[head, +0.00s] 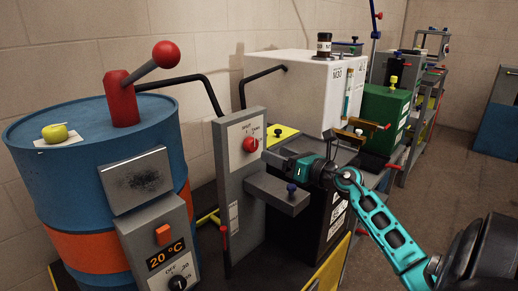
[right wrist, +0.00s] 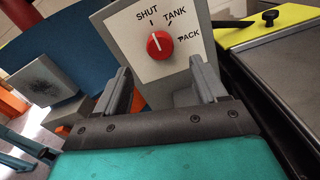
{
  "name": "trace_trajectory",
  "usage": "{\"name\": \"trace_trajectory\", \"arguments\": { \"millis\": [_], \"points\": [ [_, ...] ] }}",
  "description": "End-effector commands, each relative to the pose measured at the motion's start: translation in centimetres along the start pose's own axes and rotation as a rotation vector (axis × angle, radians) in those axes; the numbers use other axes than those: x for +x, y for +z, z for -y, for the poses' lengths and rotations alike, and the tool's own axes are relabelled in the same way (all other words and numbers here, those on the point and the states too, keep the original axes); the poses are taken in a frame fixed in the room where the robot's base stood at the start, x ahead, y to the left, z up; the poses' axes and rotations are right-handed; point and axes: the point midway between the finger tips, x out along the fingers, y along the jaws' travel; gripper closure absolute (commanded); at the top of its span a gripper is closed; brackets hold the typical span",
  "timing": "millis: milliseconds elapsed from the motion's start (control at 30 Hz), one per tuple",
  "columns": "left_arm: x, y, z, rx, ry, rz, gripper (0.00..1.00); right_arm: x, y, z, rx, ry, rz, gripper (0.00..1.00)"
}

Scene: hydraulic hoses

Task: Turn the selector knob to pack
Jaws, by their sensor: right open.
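The red selector knob (head: 250,145) is on a white plate on a grey upright panel (head: 229,170). In the right wrist view the knob (right wrist: 160,45) is near the top centre, with the labels SHUT, TANK and PACK around it. Its white mark appears to point up toward SHUT. My right gripper (head: 266,157) is just in front of the panel, slightly below and right of the knob. In the right wrist view its two fingers (right wrist: 163,82) are spread with nothing between them, and the knob is beyond them. My left gripper is not in view.
A blue drum (head: 60,165) with a red lever (head: 123,98) and a 20 °C control box (head: 160,245) stands at left. A grey ledge (head: 277,193) juts out below the knob. A white tank (head: 300,90) stands behind, with a green box (head: 385,115) to its right.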

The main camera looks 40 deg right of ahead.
Motion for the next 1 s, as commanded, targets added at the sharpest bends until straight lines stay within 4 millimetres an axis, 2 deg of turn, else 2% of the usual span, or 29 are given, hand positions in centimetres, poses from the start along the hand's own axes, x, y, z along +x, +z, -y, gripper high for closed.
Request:
{"name": "trace_trajectory", "arguments": {
  "millis": [200, 400, 600, 900, 1000],
  "points": [
    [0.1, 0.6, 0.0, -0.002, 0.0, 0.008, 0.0, 3.7, 0.0, 0.0, 0.003, 0.0, 0.004, 0.29],
    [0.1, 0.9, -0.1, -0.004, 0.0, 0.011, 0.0, 6.2, 0.0, 0.0, 0.003, 0.0, 0.003, 0.29],
    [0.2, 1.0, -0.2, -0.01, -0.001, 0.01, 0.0, 7.3, -0.1, 0.0, 0.004, 0.001, 0.001, 0.29],
    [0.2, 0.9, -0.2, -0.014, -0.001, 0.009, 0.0, 7.4, -0.1, 0.0, 0.003, 0.0, 0.0, 0.29],
    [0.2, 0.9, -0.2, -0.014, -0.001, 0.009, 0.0, 7.4, -0.1, 0.0, 0.003, 0.0, 0.0, 0.38]
  ]
}}
